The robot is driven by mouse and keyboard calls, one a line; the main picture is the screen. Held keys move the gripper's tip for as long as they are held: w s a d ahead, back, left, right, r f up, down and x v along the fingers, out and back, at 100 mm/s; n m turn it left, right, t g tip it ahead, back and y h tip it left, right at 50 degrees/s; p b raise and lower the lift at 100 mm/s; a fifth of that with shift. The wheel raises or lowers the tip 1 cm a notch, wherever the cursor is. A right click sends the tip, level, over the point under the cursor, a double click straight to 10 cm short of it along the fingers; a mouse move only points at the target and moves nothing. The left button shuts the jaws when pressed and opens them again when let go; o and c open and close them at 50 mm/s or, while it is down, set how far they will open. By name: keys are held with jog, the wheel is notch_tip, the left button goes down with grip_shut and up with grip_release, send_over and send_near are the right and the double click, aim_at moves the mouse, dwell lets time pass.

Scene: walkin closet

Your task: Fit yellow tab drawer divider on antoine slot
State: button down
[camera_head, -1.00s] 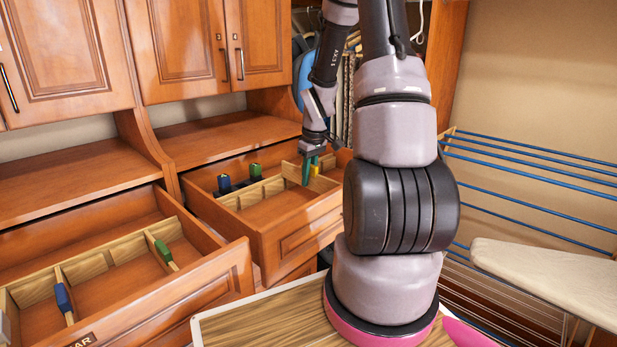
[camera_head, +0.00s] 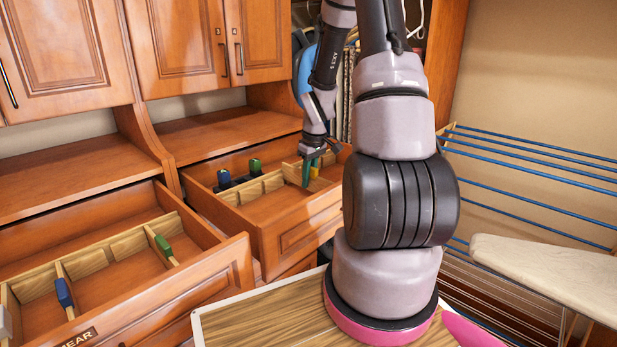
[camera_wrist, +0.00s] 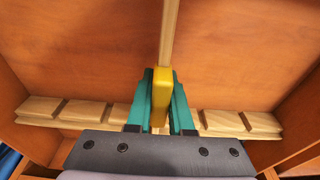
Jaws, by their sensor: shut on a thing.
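The yellow tab (camera_wrist: 162,88) of the drawer divider sits between the teal fingers of my gripper (camera_wrist: 161,102), which are shut on it. The tab also shows beside my gripper (camera_head: 312,168) in the head view. A narrow wooden strip (camera_wrist: 170,28), the divider's body, runs away from the tab over the drawer floor. A notched wooden rail (camera_wrist: 222,121) crosses under my fingers inside the open right drawer (camera_head: 290,222). My fingers and palm hide the part of the rail under the tab, so I cannot tell whether the divider is seated in a slot.
The open left drawer (camera_head: 215,280) holds a blue-tabbed divider (camera_head: 63,292) and a green-tabbed one (camera_head: 163,245). A drying rack (camera_head: 540,190) and ironing board (camera_head: 545,265) stand right.

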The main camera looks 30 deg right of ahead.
jog(key=shift+f, duration=0.2)
dwell(0.5)
jog(key=shift+f, duration=0.75)
jog(key=c, duration=0.7)
grip_release()
jog(key=shift+c, duration=0.2)
jog(key=r, duration=0.3)
jog(key=s+r, duration=0.1)
jog(key=r, duration=0.6)
jog(key=shift+s+d+r, duration=0.25)
jog(key=shift+r, duration=0.05)
